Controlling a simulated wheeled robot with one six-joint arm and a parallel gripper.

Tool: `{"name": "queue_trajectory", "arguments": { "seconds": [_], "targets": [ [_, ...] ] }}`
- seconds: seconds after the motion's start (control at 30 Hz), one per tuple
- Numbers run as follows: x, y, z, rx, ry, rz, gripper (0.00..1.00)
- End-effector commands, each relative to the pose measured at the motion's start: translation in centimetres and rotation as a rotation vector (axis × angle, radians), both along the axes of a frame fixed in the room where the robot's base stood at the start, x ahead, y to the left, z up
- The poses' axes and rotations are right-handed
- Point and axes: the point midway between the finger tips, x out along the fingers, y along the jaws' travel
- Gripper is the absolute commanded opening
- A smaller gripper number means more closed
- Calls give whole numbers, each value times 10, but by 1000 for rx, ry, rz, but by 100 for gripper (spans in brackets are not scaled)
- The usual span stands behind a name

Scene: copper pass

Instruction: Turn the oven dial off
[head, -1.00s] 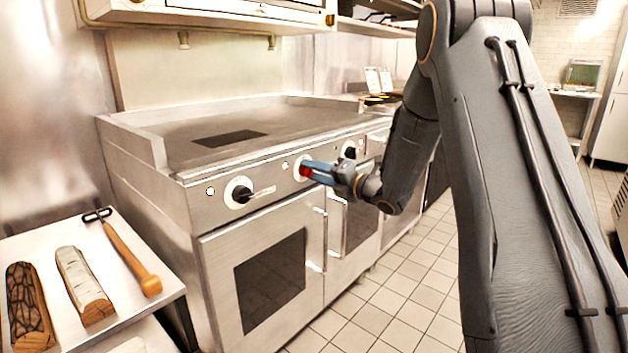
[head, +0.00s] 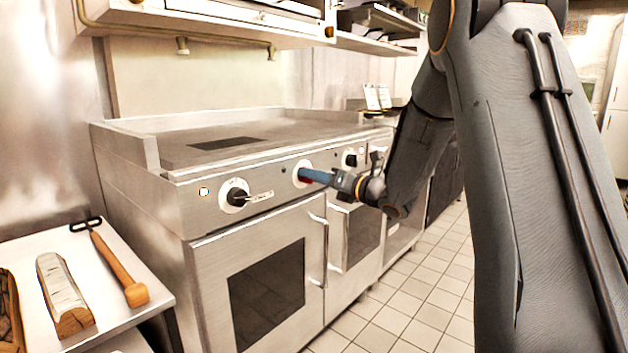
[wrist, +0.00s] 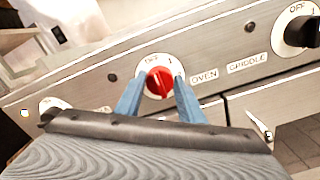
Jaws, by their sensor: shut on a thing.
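The oven dial (wrist: 159,83) is a red knob on a white round plate, beside a label reading OVEN in the wrist view. The two blue fingers of my gripper (wrist: 157,92) are shut on it, one on each side. An OFF mark shows at the top of the plate; I cannot tell exactly where the knob points. In the head view, my gripper (head: 306,177) reaches the front panel from the right, and its fingers hide most of the red knob. The white plate (head: 298,167) shows behind them.
Black knobs stand on the panel left (head: 237,195) and right (head: 350,158) of the oven dial. Oven doors with long handles (head: 324,248) lie below. A side table (head: 108,318) at lower left holds a hammer-like tool (head: 120,266) and blocks. The tiled floor (head: 400,300) in front is clear.

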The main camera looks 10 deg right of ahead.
Motion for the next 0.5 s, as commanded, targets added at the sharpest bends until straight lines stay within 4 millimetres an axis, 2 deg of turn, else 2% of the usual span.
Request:
{"name": "queue_trajectory", "arguments": {
  "seconds": [0.3,0.33,0.43,0.5],
  "targets": [
    [0,-2,-1,-2,1,-3,13],
    [0,-2,-1,-2,1,-3,37],
    [0,-1,-1,-1,1,-3,54],
    [0,0,-1,-1,1,-1,54]
  ]
}}
